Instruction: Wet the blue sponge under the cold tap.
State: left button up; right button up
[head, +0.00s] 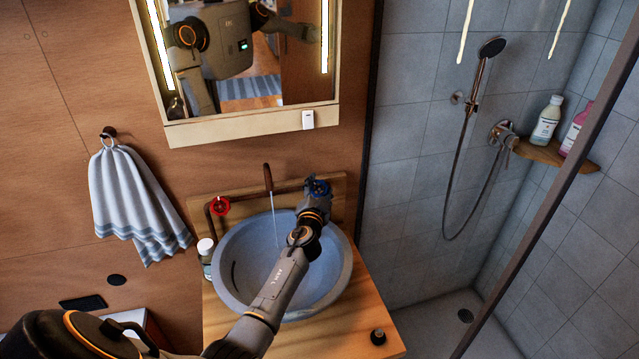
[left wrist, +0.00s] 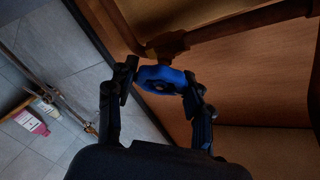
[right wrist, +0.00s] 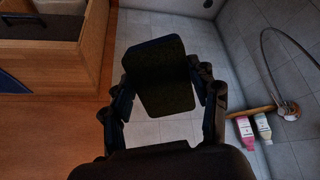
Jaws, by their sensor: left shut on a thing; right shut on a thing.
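The cold tap's blue knob (head: 322,187) is at the right end of the pipe above the basin. My left gripper (head: 315,193) is shut on this knob, which also shows between its fingers in the left wrist view (left wrist: 160,78). A thin stream of water (head: 273,215) runs from the spout (head: 268,176) into the round basin (head: 235,285). My right gripper (right wrist: 163,88) is shut on a dark block (right wrist: 158,72) with bluish edges, apparently the sponge; its face is in shadow. The right gripper and block do not show in the head view.
The red knob (head: 220,205) is left of the spout. A white-capped bottle (head: 206,262) stands left of the basin, a small dark bottle (head: 378,336) at the counter's front right. A mirror (head: 245,60) hangs above. My left arm crosses the basin's right side.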

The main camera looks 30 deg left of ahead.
pick_arm(q)
jog(key=m+h+p, duration=0.1)
jog(key=p, duration=0.1)
jog(key=m+p, duration=0.2)
jog(key=m+g+h+p, duration=0.1)
jog(key=p, duration=0.1)
jog(key=shift+r+h+p, duration=0.25)
jog(key=shift+h+p, duration=0.05)
jog(key=shift+p, duration=0.1)
pick_arm(e)
notch_tip(320, 180, up, 8)
jog(key=shift+f, duration=0.1)
pick_arm(q)
jog(key=shift+f+m+h+p, duration=0.25)
jog(key=shift+m+p, duration=0.25)
jog(key=shift+m, duration=0.3)
pick_arm(e)
jog(key=shift+r, duration=0.5)
pick_arm(q)
jog(key=shift+f+m+g+h, duration=0.15)
jog(key=shift+m+g+h, duration=0.1)
jog(key=shift+m+g, duration=0.25)
pick_arm(e)
jog(key=shift+r, duration=0.2)
pick_arm(q)
jog(key=o, duration=1.2)
jog(key=shift+s, duration=0.1)
jog(key=v, duration=1.2)
